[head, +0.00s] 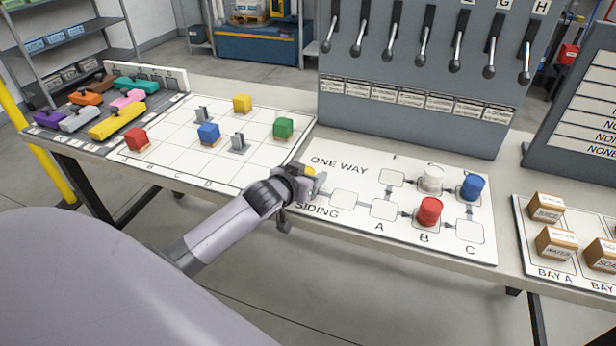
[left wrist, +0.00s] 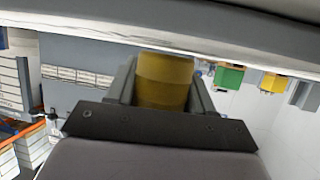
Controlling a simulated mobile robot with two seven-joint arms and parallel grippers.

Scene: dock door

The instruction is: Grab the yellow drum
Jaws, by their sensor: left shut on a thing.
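The yellow drum (left wrist: 164,80) sits between the two fingers of my left gripper (left wrist: 163,90) in the left wrist view, and the fingers are shut on it. In the head view only a small yellow part of the drum (head: 310,171) shows past my left gripper (head: 318,183), at the left end of the siding board (head: 345,172). I cannot tell whether the drum touches the board. My right gripper is in neither view.
A red drum (head: 429,211), a white drum (head: 432,178) and a blue drum (head: 472,187) stand on the siding board's right half. A grid board (head: 180,165) with coloured cubes lies to the left. A grey lever panel (head: 415,85) rises behind. Small boxes (head: 556,243) stand at right.

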